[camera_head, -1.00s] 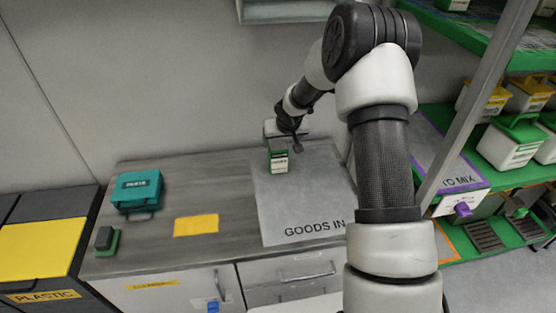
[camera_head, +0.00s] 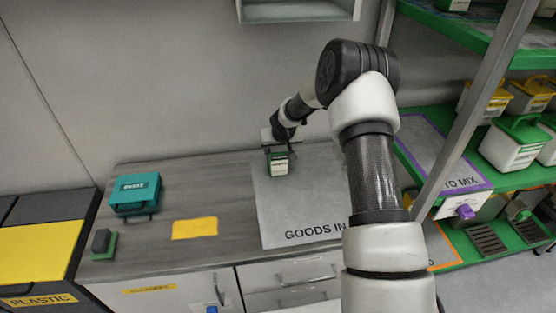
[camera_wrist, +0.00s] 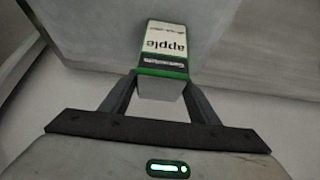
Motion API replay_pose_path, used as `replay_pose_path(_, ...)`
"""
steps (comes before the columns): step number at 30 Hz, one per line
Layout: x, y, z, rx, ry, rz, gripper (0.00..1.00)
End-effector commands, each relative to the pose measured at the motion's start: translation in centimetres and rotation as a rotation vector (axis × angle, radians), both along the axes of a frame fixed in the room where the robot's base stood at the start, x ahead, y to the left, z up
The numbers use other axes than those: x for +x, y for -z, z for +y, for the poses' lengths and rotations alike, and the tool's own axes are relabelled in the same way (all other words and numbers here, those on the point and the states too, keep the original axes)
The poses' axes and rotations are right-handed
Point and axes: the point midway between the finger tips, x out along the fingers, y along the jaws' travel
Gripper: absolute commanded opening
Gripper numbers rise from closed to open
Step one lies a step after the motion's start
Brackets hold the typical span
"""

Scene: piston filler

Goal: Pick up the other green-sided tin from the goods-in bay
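One green-sided tin (camera_head: 278,167) with a white label stands on the grey goods-in bay (camera_head: 315,205), near its back left part. My gripper (camera_head: 278,150) is at the tin from above and behind. In the wrist view its two fingers (camera_wrist: 160,86) lie on either side of the tin's near end, close against it. I cannot tell whether they press on it. No second tin shows on the bay.
A teal case (camera_head: 135,193), a yellow mat (camera_head: 195,228) and a small green-based block (camera_head: 103,242) lie on the counter to the left. A shelf rack with its grey post (camera_head: 465,115) and lidded tubs (camera_head: 515,145) stands at the right. The bay's front is clear.

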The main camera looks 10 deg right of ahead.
Motion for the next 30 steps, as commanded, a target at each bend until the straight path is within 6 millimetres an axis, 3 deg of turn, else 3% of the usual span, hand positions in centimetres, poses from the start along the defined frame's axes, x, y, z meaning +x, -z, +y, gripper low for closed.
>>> replay_pose_path(2, 0.0, 0.0, 0.0, 0.0, 0.0, 0.0, 0.41)
replay_pose_path(9, 0.0, 0.0, 0.0, 0.0, 0.0, 0.0, 0.01)
replay_pose_path(20, 0.1, -1.0, 0.0, 0.0, 0.0, -0.004, 0.0)
replay_pose_path(30, 0.1, -7.4, 0.0, 0.001, 0.001, -0.005, 0.0)
